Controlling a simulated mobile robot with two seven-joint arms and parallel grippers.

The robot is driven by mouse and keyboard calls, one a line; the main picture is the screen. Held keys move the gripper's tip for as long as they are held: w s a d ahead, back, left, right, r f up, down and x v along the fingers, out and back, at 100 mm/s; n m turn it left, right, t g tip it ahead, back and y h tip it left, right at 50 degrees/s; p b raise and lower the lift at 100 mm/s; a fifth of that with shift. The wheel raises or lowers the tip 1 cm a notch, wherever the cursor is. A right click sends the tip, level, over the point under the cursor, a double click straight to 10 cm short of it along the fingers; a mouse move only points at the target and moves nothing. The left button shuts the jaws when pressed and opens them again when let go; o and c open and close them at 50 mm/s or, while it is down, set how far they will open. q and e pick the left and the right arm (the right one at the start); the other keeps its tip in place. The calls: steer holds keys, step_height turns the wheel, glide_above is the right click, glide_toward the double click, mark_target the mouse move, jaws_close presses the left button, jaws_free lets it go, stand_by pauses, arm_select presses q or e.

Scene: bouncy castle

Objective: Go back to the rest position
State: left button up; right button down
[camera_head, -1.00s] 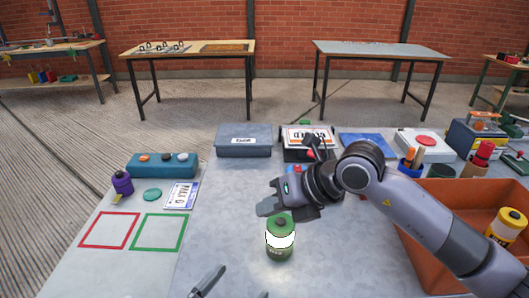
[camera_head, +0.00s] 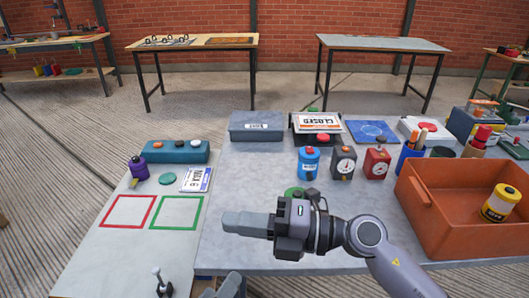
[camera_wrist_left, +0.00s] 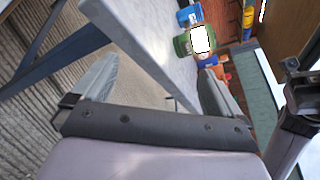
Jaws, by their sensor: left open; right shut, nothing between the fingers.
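My right gripper (camera_head: 232,224) is shut and empty, pointing left over the near part of the grey table (camera_head: 235,185). Its wrist covers most of a green canister (camera_head: 293,191); only the canister's top shows behind it. My left gripper (camera_head: 228,288) shows only in part at the bottom edge, in front of the table. In the left wrist view its two fingers (camera_wrist_left: 155,92) are spread wide with nothing between them. That view also shows the green canister with its white label (camera_wrist_left: 200,40), standing on the table beyond the fingers.
An orange bin (camera_head: 425,225) with a yellow canister (camera_head: 500,203) is at the right. A blue canister (camera_head: 308,163), a grey timer box (camera_head: 343,162) and a red one (camera_head: 376,162) stand behind my right arm. Red (camera_head: 108,224) and green (camera_head: 155,227) outlined squares at the left are empty.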

steer(key=w+d+f+m+t+h, duration=0.1)
steer(key=d+f+m+t+h, duration=0.5)
steer(key=m, duration=0.6)
steer(key=w+d+f+m+t+h, duration=0.1)
steer(key=d+f+m+t+h, duration=0.2)
steer(key=d+f+m+t, duration=0.55)
arm_select(q)
steer(key=s+a+f+n+g+y, duration=0.2)
steer(key=s+a+f+n, duration=0.3)
steer(key=n, duration=0.8)
steer(key=s+a+f+n+g+y, duration=0.1)
steer(key=s+a+f+n, duration=0.4)
steer(key=n, duration=0.9)
steer(key=shift+s+a+g+y, duration=0.25)
steer(key=shift+a+g+y, duration=0.15)
steer(key=shift+g, duration=0.3)
arm_select(e)
steer(key=s+d+f+m+g+h, duration=0.3)
steer(key=s+d+f+m, duration=0.1)
steer(key=s+f+m, duration=0.2)
steer(key=s+d+f+m+g+h, duration=0.3)
steer(key=s+d+f+m, duration=0.2)
steer(key=s+f, duration=0.3)
steer(key=shift+d+f+m+h, duration=0.3)
steer(key=shift+f+m+h, duration=0.1)
steer(key=shift+f+m, duration=0.4)
steer(key=shift+g, duration=0.25)
